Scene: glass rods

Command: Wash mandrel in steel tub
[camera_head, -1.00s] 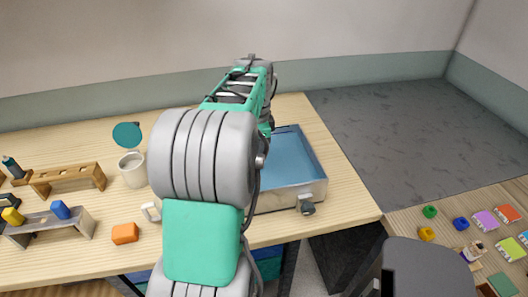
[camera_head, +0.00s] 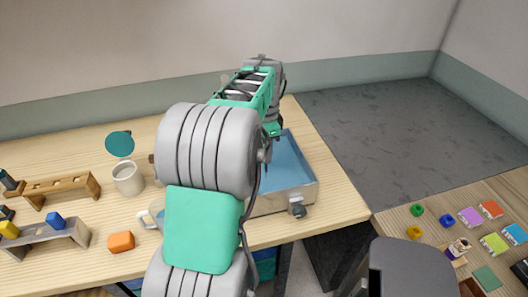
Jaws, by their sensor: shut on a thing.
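The steel tub (camera_head: 308,192) is a metal basin with blue water (camera_head: 288,160) in it, at the right end of the wooden table. A dark knob or tap (camera_head: 297,208) sits on its front wall. My arm reaches over the tub's left side, its wrist over the back left part. My gripper and its fingertips are hidden behind my own arm. I cannot make out the mandrel, or whether anything touches the water.
On the table (camera_head: 340,205) stand a wooden rack (camera_head: 60,188), a grey mug (camera_head: 128,180), a teal disc (camera_head: 119,144), an orange block (camera_head: 121,241) and a metal stand (camera_head: 48,240) with coloured blocks. A pale mug (camera_head: 146,216) is partly hidden by my arm.

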